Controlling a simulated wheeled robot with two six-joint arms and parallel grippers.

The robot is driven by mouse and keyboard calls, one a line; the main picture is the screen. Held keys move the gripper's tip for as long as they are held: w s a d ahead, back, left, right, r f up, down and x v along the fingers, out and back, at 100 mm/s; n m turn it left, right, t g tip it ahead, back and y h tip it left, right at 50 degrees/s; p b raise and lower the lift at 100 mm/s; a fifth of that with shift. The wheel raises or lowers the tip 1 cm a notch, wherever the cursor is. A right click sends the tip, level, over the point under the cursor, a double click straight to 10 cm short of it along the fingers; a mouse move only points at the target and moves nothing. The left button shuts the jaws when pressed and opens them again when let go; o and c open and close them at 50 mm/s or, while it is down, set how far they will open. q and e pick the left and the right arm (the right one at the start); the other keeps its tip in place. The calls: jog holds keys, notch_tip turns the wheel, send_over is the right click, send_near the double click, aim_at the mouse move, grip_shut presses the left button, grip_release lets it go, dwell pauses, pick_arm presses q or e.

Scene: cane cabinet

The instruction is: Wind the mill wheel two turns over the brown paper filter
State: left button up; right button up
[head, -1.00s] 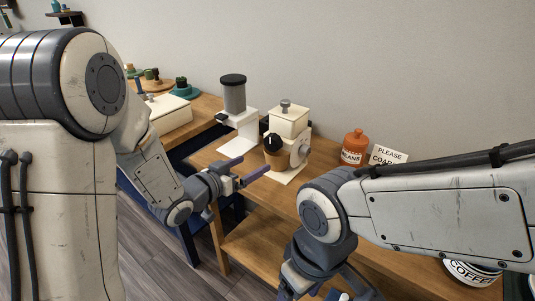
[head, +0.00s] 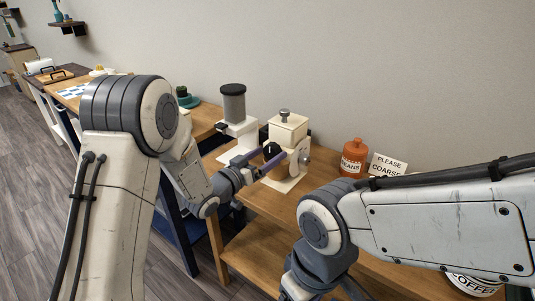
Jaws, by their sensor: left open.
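The cream mill (head: 287,132) stands on the wooden table with a grey knob on top. The brown paper filter (head: 272,161), with a dark round top, sits in front of the mill and is mostly covered by the gripper.
A white stand with a grey cylinder (head: 233,103) is left of the mill. An orange beans jar (head: 354,157) and a "PLEASE COARSE" card (head: 387,167) stand to the right. A coffee tin (head: 473,284) is at lower right, partly behind my right arm.

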pick_arm(q)
jog(key=shift+w+d, duration=0.15)
jog(key=c, duration=1.4)
jog(key=shift+f+m+b, duration=0.15)
jog(key=shift+m+b, duration=1.15)
jog(key=shift+b, duration=0.2)
jog(key=m+b, duration=0.8)
jog(key=shift+y+b, duration=0.3)
jog(key=m+b, duration=0.8)
jog(key=b, duration=0.2)
jog(key=shift+y, duration=0.3)
jog(key=shift+m+b, duration=1.1)
jog(key=shift+m, duration=0.2)
jog(key=shift+r, duration=0.2)
